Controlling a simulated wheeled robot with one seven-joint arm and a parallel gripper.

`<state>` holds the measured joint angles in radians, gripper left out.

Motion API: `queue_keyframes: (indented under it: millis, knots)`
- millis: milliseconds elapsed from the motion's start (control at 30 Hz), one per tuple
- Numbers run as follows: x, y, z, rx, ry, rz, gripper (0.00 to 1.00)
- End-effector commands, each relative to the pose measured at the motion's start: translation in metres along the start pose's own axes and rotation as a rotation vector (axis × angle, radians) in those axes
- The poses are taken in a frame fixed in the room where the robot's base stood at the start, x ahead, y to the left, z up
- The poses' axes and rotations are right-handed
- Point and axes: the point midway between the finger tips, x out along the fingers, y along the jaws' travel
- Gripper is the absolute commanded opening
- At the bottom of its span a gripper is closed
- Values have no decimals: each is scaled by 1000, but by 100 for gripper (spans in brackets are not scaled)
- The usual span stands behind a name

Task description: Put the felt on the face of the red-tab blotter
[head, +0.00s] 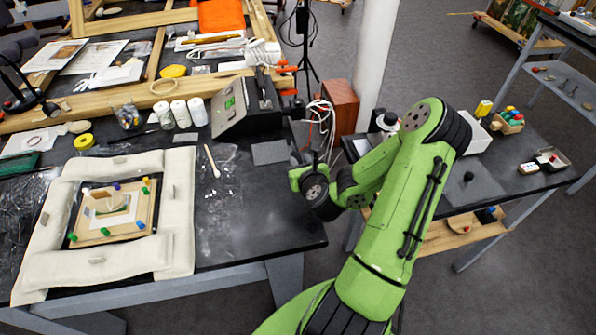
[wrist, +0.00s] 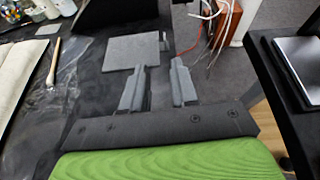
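A flat dark-grey square (head: 270,152), which looks like the felt, lies on the black table near its right edge. It also shows in the wrist view (wrist: 131,54), ahead of my gripper and mostly left of the finger gap, with a small grey piece at its right edge. My gripper (wrist: 158,66) is open and empty, its left fingertip near the square's front edge; I cannot tell if they touch. In the head view the fingers are mostly hidden by my wrist. I cannot identify the red-tab blotter for sure; small white items with coloured parts (head: 528,168) lie on the right-hand table.
A padded white frame (head: 181,190) surrounds a pegged board (head: 128,228) with the fragment. A dark box (head: 262,115) stands behind the square. A brush (head: 211,160) lies on clear film. Cables (head: 322,115) hang by a red-brown box (head: 342,104). A floor gap separates the tables.

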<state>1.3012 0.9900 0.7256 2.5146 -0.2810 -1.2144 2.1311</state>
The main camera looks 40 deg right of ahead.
Motion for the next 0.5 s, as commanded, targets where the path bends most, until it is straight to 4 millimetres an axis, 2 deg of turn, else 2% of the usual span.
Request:
queue_keyframes:
  millis: [67,167,200,300,367,500]
  knots:
    - [-3,24,10,-202,13,83,28]
    - [-16,67,21,-639,37,249,28]
    - [-24,83,24,-829,43,315,28]
    - [-50,112,33,-1282,42,460,28]
    - [-70,125,39,-1537,32,535,28]
    - [-125,140,58,-2078,-12,680,28]
